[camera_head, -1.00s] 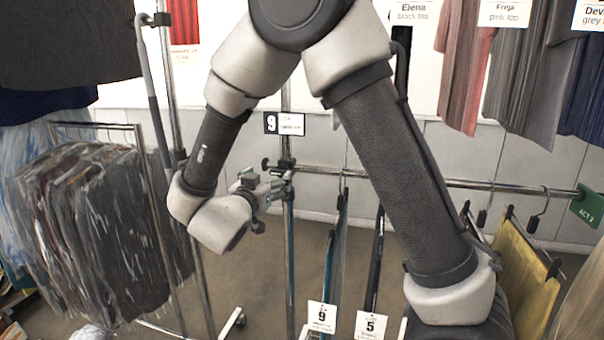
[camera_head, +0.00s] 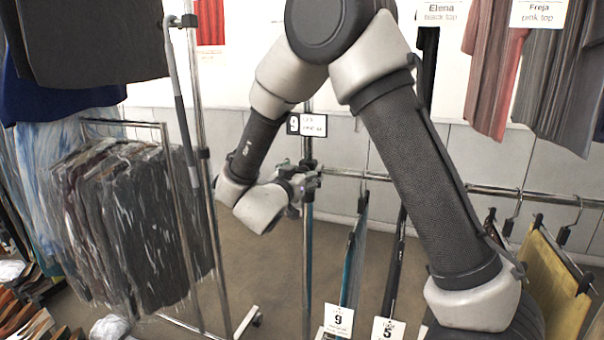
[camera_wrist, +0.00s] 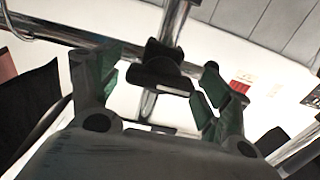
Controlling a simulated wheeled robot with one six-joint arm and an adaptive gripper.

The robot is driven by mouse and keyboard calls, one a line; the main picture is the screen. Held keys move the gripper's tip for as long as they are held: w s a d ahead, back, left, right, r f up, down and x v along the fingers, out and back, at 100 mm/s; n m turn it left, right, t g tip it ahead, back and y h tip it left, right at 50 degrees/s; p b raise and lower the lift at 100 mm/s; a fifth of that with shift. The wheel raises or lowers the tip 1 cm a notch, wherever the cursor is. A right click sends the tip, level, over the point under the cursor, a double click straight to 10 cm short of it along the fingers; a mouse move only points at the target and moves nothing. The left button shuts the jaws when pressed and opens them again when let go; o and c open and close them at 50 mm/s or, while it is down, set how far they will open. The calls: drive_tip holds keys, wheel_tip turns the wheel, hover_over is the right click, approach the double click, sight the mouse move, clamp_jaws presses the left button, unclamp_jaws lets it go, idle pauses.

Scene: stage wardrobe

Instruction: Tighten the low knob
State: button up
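A dark knob (camera_wrist: 162,72) on a black clamp shows in the wrist view, between my fingers, with a chrome post behind it. My gripper (camera_wrist: 168,78) is open, one green-padded finger on each side of the knob; no contact is visible. In the head view my gripper (camera_head: 304,186) is at the chrome post (camera_head: 308,240), just below the clamp (camera_head: 309,165) where the horizontal rail meets the post. The knob itself is largely hidden there by my gripper. I cannot tell how tight it is.
A rail (camera_head: 400,181) runs right from the post with hangers and garment bags. A number 9 sign (camera_head: 307,124) sits above the clamp. A rack of plastic-covered dark clothes (camera_head: 130,220) and another chrome stand (camera_head: 203,200) are at the left. Bare floor (camera_head: 262,260) lies between.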

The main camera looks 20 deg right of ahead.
drive_tip(key=c, duration=0.8)
drive_tip(key=shift+m, duration=0.3)
drive_tip(key=m, duration=0.3)
drive_tip(key=shift+m, duration=0.3)
drive_tip(key=m, duration=0.4)
drive_tip(key=shift+s+d, duration=0.1)
drive_tip(key=m, duration=0.5)
drive_tip(key=shift+f, duration=0.15)
drive_tip(key=m, duration=0.4)
drive_tip(key=shift+f+m, duration=0.1)
drive_tip(key=shift+m, duration=0.2)
drive_tip(key=shift+s, duration=0.1)
